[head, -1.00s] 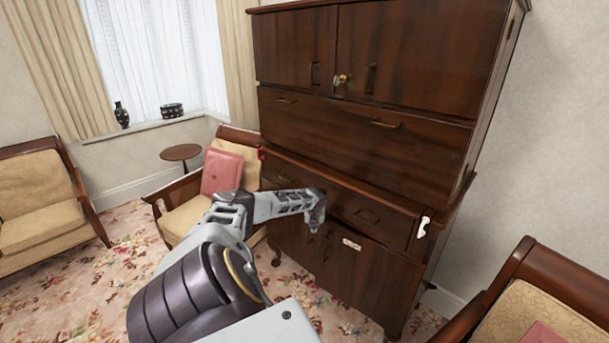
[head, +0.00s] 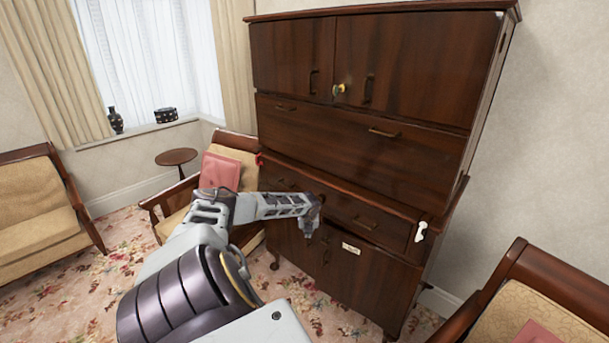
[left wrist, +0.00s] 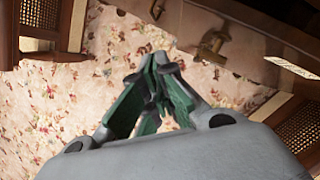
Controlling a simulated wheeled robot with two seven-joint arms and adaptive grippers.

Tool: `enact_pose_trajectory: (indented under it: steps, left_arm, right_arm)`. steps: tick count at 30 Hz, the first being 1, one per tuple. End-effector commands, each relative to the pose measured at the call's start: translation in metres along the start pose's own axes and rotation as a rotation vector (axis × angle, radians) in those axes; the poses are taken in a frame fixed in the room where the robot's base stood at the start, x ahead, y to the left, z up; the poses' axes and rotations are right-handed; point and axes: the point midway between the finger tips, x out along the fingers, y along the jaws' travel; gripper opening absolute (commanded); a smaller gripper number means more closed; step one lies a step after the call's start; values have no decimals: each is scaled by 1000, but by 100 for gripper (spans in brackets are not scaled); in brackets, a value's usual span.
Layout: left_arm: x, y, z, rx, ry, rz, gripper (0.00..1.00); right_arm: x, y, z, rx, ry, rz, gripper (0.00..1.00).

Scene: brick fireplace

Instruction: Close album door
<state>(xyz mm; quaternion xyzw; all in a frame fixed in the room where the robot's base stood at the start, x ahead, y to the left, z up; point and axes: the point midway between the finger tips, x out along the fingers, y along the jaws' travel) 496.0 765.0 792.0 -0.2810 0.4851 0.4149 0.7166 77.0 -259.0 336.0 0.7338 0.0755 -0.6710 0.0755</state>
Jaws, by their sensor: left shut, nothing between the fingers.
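A tall dark wooden cabinet (head: 375,140) fills the middle of the head view. Its lower right door (head: 370,280) carries a small pale label (head: 351,249); whether this door is fully flush or ajar I cannot tell. My left gripper (head: 307,232) is in front of the lower doors, just below the drawers, and hides part of them. In the left wrist view the gripper's green-padded fingers (left wrist: 158,68) are shut with nothing between them. A metal handle (left wrist: 213,40) and the label (left wrist: 292,67) show beyond the fingertips. Contact with the door is unclear. My right gripper is not seen.
A cushioned armchair (head: 185,203) stands left of the cabinet, and another (head: 545,310) is at the lower right. A small round table (head: 176,157) and a sofa (head: 38,205) are at the left. Flowered carpet (head: 110,260) lies open between them.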

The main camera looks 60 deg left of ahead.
Motion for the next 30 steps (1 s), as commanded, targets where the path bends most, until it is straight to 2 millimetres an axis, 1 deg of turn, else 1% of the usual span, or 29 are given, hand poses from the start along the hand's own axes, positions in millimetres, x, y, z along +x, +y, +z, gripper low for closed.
enact_pose_trajectory:
  steps: [3,18,24,30]
  left_arm:
    - [-11,4,1,3,-1,3,0]
    - [-51,12,4,2,-1,2,0]
    - [-60,14,4,2,0,3,0]
    - [-63,14,4,1,1,2,0]
  right_arm:
    - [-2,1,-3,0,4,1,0]
    - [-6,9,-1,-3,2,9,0]
    - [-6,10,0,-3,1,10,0]
    - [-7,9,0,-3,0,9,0]
